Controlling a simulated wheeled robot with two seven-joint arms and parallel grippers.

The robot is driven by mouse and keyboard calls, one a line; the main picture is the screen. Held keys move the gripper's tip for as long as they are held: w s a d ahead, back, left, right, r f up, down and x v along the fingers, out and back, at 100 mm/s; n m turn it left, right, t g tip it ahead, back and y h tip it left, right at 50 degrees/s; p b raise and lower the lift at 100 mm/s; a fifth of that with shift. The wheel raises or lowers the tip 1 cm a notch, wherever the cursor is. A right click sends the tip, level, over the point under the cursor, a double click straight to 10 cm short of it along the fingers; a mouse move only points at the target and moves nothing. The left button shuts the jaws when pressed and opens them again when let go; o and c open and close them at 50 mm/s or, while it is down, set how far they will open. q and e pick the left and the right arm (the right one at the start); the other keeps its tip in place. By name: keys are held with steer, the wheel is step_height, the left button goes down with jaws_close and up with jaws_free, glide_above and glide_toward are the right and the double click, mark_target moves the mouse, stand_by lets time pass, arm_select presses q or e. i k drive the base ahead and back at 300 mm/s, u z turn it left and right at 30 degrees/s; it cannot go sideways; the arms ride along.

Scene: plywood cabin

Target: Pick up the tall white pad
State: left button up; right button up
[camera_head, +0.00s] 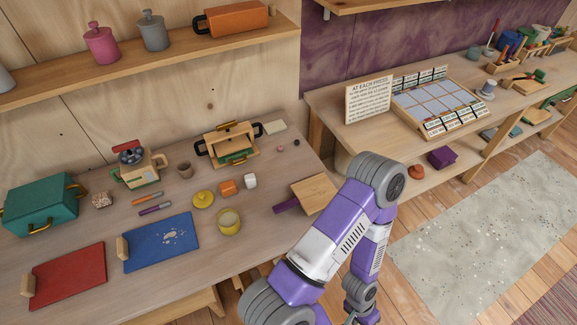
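A small white block (250,181) stands on the wooden table, right of an orange block (227,187); it is the upright white thing I can make out, and I cannot tell for sure that it is the tall white pad. A flat cream piece (275,127) lies further back near the wall. My purple and white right arm rises from the bottom edge and bends down again at the right; its gripper is cut off by the bottom edge. My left gripper is out of view. Nothing of mine touches the white block.
A yellow lid (203,200) and a yellow cup (229,222) stand near the block. A wooden board with purple handle (314,194) lies by the table's right edge. Blue (160,242) and red (68,275) boards lie in front. A second bench (345,140) stands right.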

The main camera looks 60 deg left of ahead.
mark_target(250, 179)
steer(key=i, duration=0.75)
steer(key=u, duration=2.5)
